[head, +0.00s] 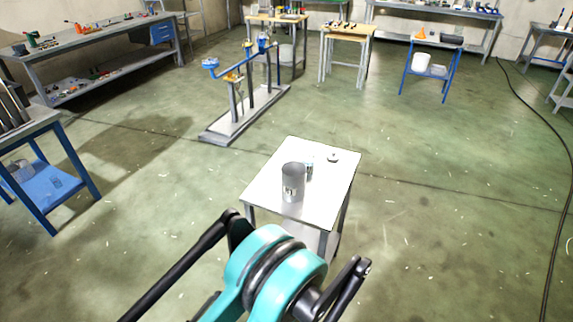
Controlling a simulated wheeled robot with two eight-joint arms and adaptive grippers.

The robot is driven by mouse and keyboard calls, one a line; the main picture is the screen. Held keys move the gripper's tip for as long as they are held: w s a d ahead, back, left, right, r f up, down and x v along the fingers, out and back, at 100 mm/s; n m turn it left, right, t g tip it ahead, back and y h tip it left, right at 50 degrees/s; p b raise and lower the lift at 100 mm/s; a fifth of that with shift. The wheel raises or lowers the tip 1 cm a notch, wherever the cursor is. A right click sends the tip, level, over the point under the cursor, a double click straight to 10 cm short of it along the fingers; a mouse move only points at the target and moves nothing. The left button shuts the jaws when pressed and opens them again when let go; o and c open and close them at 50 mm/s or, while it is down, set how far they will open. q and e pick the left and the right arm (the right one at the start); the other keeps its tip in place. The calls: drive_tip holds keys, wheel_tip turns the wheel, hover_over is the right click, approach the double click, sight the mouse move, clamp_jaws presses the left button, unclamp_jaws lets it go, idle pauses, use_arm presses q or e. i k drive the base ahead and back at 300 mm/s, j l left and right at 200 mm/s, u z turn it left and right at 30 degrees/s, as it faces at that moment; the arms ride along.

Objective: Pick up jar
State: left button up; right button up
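A grey cylinder (292,180), which looks like the jar, stands upright on a small white-topped table (265,186) in the middle of the head view. It has a pale mark low on its front. A small clear or shiny vessel (310,169) stands just behind it to the right, too small to make out. A small round grey piece (333,157) lies near the table's far edge. Teal and black parts of my own body fill the bottom centre, in front of the table. I cannot make out the fingers of either gripper.
Open green floor surrounds the small table. A blue-and-yellow apparatus on a grey base (243,115) stands behind it. A blue-framed table (38,178) is at left, a long workbench (85,50) at upper left. A black cable (561,215) runs along the right floor.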

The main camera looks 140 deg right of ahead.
sight(308, 162)
drive_tip(key=z, duration=4.75)
